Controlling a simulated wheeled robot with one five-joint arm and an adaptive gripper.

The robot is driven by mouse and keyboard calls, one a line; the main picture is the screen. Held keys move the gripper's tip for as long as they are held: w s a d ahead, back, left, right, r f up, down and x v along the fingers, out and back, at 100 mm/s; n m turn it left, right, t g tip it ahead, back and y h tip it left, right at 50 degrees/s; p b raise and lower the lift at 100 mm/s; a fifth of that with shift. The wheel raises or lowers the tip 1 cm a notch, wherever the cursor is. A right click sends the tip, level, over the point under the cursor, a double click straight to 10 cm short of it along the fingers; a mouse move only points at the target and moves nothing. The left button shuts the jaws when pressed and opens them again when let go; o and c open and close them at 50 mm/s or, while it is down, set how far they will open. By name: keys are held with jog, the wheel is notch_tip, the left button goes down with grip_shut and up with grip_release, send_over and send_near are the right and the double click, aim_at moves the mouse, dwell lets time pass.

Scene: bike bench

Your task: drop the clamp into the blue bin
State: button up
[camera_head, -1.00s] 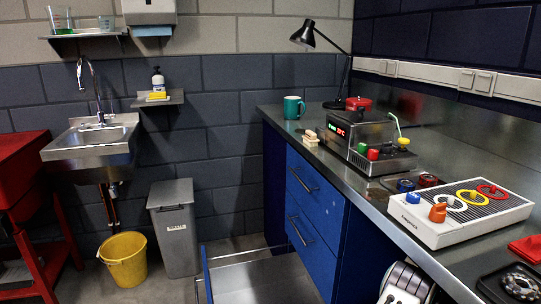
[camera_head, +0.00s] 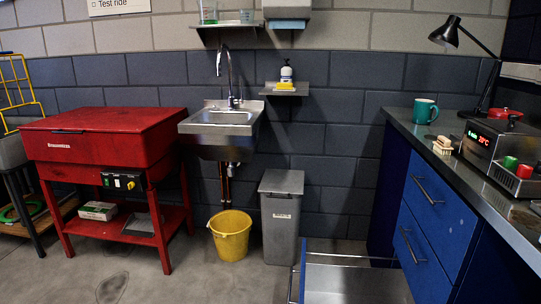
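I cannot make out a clamp in the head view, and no blue bin shows. The only bins in view are a grey lidded bin (camera_head: 282,222) against the wall and a yellow bucket (camera_head: 230,238) to its left, both on the floor. My gripper is not in view, so I cannot see whether it holds anything.
A blue drawer cabinet (camera_head: 428,225) stands right under a steel counter, with a low drawer (camera_head: 350,283) pulled out. A red wash table (camera_head: 100,140) and sink (camera_head: 222,120) stand left.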

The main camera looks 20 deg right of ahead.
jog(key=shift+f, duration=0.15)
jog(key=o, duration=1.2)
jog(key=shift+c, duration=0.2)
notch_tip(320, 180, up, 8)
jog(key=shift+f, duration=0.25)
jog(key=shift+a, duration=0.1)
